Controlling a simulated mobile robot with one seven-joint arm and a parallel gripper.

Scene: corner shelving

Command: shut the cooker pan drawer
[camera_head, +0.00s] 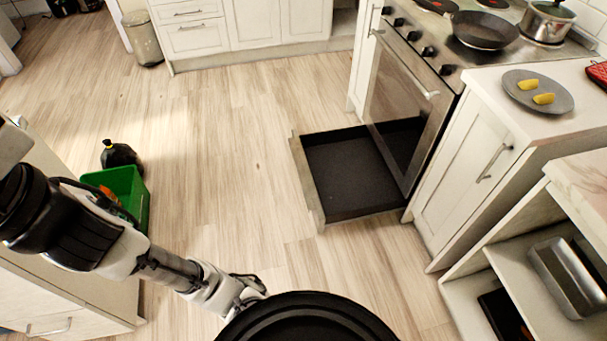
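The cooker (402,95) stands at the right, with its oven door shut. Its pan drawer (345,178) is pulled out at floor level, below the oven door. The drawer's dark inside looks empty, and its pale front panel (307,182) faces left. My gripper (250,292) is low in the picture, left of and nearer than the drawer, and well apart from it. It holds nothing that I can see. Its fingers are too small and unclear to tell whether they are open or shut.
Wooden floor (225,150) lies clear between my arm and the drawer. A green crate (128,190) and a black bag (119,155) are at the left. A white cabinet (470,180) adjoins the cooker. Open shelving (500,265) is at the lower right. A bin (143,38) stands at the back.

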